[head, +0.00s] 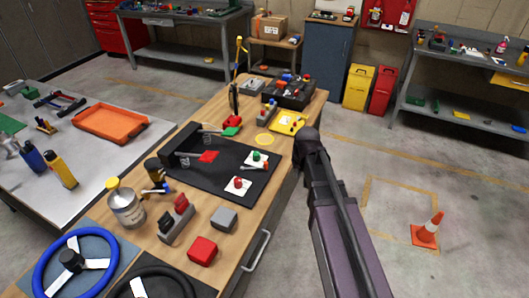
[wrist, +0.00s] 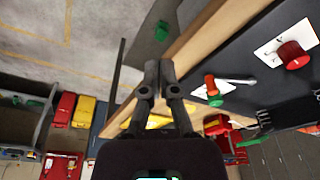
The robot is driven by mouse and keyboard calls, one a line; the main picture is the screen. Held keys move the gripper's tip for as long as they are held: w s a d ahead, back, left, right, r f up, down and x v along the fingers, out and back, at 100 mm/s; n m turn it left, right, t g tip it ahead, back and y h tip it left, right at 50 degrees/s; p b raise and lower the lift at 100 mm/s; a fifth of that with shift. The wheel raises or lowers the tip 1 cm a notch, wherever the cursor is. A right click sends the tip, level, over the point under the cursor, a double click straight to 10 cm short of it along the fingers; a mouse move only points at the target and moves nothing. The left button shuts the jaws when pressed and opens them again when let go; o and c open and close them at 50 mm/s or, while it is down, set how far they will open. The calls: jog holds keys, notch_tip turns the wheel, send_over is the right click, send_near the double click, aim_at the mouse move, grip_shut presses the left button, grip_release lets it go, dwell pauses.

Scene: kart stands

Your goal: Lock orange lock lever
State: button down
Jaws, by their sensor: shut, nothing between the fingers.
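A short silver lever with an orange-red end (wrist: 209,84) sits on the black mat in the wrist view, close to a green knob (wrist: 214,99). In the head view, a small lever (head: 252,167) lies between the green knob (head: 257,156) and the red knob (head: 238,182); I cannot tell for sure that it is the orange lock lever. My gripper (wrist: 160,66) is shut and empty, with its fingertips together. In the head view, my gripper (head: 308,135) is beside the bench's right edge, apart from the lever and to its right.
The wooden bench (head: 225,250) carries the black mat (head: 213,181), a red block (head: 202,250), a grey block (head: 224,219) and a dark tray of parts (head: 290,92). A metal handle (head: 256,251) sticks out of its side. An orange cone (head: 428,228) stands on open floor.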

jog(key=w+a+r+n+t+y+p, duration=0.1)
jog(key=w+a+r, duration=0.3)
jog(key=w+a, duration=0.4)
jog(key=a+n+p, duration=0.1)
jog(key=a, duration=0.2)
jog(key=shift+w+a+r+p, duration=0.2)
jog(key=shift+a+r+p, duration=0.05)
jog(key=shift+r+p, duration=0.15)
jog(key=shift+f, duration=0.1)
jog(key=b+x, duration=0.4)
jog(key=x, duration=0.1)
jog(key=b+x, duration=0.4)
jog(key=b, duration=0.1)
jog(key=shift+w+f, duration=0.35)
